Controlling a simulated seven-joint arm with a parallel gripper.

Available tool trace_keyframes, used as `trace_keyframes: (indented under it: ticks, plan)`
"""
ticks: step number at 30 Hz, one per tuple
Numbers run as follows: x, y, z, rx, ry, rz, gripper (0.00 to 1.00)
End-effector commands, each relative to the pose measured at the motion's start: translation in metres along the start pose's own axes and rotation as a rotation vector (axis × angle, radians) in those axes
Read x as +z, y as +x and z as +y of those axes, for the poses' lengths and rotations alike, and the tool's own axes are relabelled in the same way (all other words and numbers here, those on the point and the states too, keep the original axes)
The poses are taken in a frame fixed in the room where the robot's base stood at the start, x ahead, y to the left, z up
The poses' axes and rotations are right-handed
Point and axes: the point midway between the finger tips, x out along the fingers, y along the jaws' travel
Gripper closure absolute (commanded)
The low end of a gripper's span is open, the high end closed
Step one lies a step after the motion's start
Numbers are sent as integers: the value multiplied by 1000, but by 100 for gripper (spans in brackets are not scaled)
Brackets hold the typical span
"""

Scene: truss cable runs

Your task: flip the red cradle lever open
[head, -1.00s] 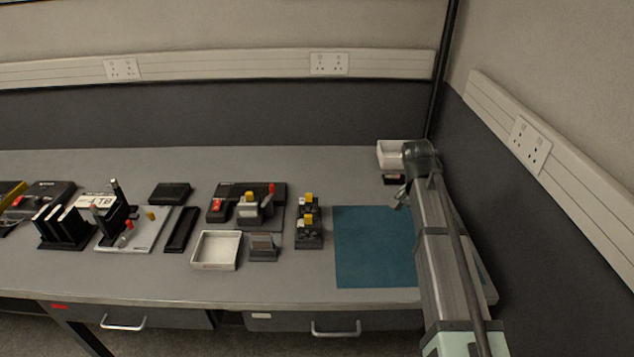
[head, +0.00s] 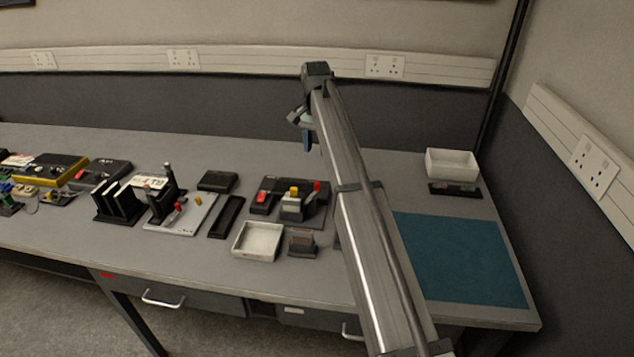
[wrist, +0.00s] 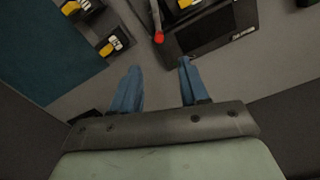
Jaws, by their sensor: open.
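A black cradle base (head: 319,216) stands on the bench with a grey block and a yellow part on it. A red-tipped lever (head: 317,187) stands up at its right side; the lever's red end (wrist: 158,37) also shows at the top of the wrist view, on a grey arm. A red block (head: 263,199) sits at the base's left. My gripper (head: 306,137) is open and empty, with blue fingers, above the rear of the bench. In the wrist view its fingertips (wrist: 157,72) are apart from the lever. Another red-tipped lever (head: 178,207) is on a white board further left.
A white tray (head: 257,241) and a small dark block (head: 302,243) stand in front of the cradle. A blue mat (head: 465,260) lies to the right. Yellow-topped black units (wrist: 113,44) sit between mat and cradle. My arm crosses the bench, hiding part of it.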

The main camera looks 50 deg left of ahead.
Motion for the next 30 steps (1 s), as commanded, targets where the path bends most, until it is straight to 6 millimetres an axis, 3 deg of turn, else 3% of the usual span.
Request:
trace_keyframes:
  ticks: [18, 24, 30]
  plan:
    - [0, 101, 2, 1, 1, -1, 56]
    - [0, 122, 2, 1, 1, 0, 56]
    - [0, 130, 2, 1, 1, 1, 56]
